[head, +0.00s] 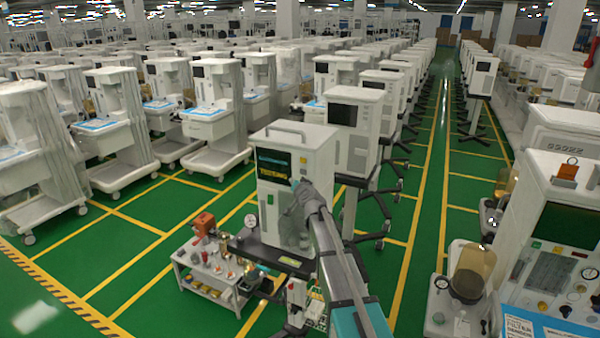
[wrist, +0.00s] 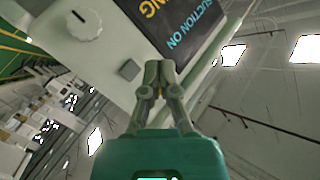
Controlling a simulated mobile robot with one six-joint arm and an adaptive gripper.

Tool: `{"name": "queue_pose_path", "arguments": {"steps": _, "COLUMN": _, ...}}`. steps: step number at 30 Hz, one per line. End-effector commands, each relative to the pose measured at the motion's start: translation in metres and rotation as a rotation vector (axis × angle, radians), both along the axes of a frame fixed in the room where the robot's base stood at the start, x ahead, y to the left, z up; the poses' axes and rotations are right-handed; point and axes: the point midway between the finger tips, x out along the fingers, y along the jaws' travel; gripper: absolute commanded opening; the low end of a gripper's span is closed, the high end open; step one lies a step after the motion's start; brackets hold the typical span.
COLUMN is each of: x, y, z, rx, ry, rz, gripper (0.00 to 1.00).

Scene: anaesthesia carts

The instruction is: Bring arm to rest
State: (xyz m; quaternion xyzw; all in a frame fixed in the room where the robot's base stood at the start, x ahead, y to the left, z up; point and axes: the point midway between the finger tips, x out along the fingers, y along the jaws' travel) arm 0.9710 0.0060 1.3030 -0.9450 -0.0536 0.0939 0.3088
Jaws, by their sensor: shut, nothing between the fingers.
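My gripper (wrist: 159,72) is shut and empty in the wrist view, its fingertips together. It points at the front of a white machine (wrist: 95,45) with a dark screen (wrist: 165,22) reading "SUCTION ON". A small grey square button (wrist: 130,69) lies just left of the fingertips in the picture, and a white knob (wrist: 82,18) is further up left. Whether the fingertips touch the panel cannot be told. In the head view my arm reaches up from the bottom to this white machine (head: 316,160).
A low white cart (head: 205,270) with small equipment stands left of the machine. Rows of white carts (head: 215,115) fill the left and back. A white unit with an amber canister (head: 470,272) stands at right. Green floor aisle (head: 432,180) with yellow lines is open between.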

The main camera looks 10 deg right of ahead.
Motion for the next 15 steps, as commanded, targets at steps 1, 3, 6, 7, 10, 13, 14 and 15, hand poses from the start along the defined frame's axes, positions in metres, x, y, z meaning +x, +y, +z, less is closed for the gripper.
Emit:
{"name": "queue_pose_path", "arguments": {"steps": 1, "x": 0.0, "y": 0.0, "z": 0.0, "rx": 0.0, "ry": 0.0, "rz": 0.0, "gripper": 0.0}}
{"name": "queue_pose_path", "arguments": {"steps": 3, "x": -0.003, "y": 0.001, "z": -0.002, "rx": -0.004, "ry": 0.005, "rz": 0.006, "gripper": 0.0}}
{"name": "queue_pose_path", "arguments": {"steps": 6, "x": -0.011, "y": 0.006, "z": -0.01, "rx": -0.017, "ry": 0.026, "rz": 0.03, "gripper": 0.0}}
{"name": "queue_pose_path", "arguments": {"steps": 7, "x": -0.015, "y": 0.008, "z": -0.014, "rx": -0.023, "ry": 0.036, "rz": 0.041, "gripper": 0.0}}
{"name": "queue_pose_path", "arguments": {"steps": 10, "x": -0.033, "y": 0.017, "z": -0.03, "rx": -0.055, "ry": 0.083, "rz": 0.09, "gripper": 0.0}}
{"name": "queue_pose_path", "arguments": {"steps": 13, "x": -0.059, "y": 0.028, "z": -0.053, "rx": -0.098, "ry": 0.153, "rz": 0.152, "gripper": 0.0}}
{"name": "queue_pose_path", "arguments": {"steps": 14, "x": -0.068, "y": 0.031, "z": -0.061, "rx": -0.112, "ry": 0.179, "rz": 0.174, "gripper": 0.0}}
{"name": "queue_pose_path", "arguments": {"steps": 15, "x": -0.081, "y": 0.036, "z": -0.073, "rx": -0.133, "ry": 0.217, "rz": 0.202, "gripper": 0.0}}
